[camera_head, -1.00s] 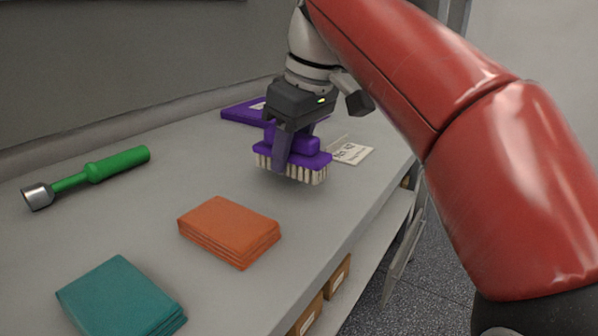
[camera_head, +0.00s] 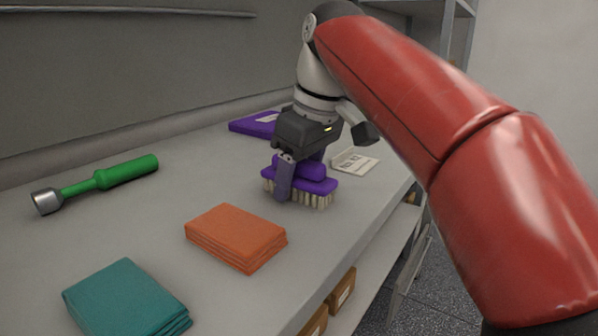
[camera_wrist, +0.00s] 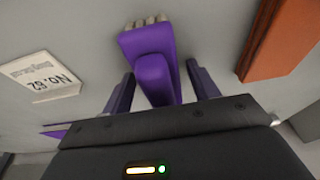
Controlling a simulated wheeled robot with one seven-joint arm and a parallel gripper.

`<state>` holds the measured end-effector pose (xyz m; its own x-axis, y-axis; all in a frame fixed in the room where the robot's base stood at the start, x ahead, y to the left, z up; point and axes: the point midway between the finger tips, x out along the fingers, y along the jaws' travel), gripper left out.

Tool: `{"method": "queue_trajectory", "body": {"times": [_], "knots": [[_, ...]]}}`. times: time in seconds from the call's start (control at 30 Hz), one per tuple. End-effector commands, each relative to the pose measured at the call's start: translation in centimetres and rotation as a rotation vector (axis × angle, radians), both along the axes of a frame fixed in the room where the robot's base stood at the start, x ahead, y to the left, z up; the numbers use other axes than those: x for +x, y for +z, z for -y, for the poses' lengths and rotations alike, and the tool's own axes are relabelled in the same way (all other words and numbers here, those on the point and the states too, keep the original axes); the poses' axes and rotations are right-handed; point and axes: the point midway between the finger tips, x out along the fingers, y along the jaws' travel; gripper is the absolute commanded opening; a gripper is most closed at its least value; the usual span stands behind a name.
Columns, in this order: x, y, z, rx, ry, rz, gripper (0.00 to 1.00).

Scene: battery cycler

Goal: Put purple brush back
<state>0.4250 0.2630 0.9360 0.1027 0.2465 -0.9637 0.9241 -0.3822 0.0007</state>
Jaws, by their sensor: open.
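The purple brush (camera_head: 312,178) with pale bristles sits on the grey bench, bristles down, in the head view. Its handle lies between the two fingers of my gripper (camera_head: 297,180). In the wrist view the purple brush (camera_wrist: 152,68) stands between the spread fingers of my gripper (camera_wrist: 158,82), with a visible gap on each side. A flat purple item (camera_head: 256,124) lies behind my gripper near the wall.
An orange folded cloth (camera_head: 236,236) lies in front of the brush. A teal folded cloth (camera_head: 125,300) is at the front left. A green-handled tool (camera_head: 104,181) lies at the left. Boxes (camera_head: 341,291) sit on the shelf below. Bench between them is clear.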

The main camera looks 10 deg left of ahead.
Motion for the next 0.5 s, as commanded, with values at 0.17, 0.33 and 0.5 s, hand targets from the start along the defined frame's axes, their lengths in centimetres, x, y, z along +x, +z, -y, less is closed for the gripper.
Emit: {"method": "queue_trajectory", "body": {"times": [0.17,0.33,0.5], "knots": [[0.0,0.2,0.0,0.0,0.001,0.002,0.6],[0.0,4.1,0.7,0.002,-0.001,0.001,0.6],[0.1,6.2,1.0,0.003,-0.001,0.002,0.6]]}}
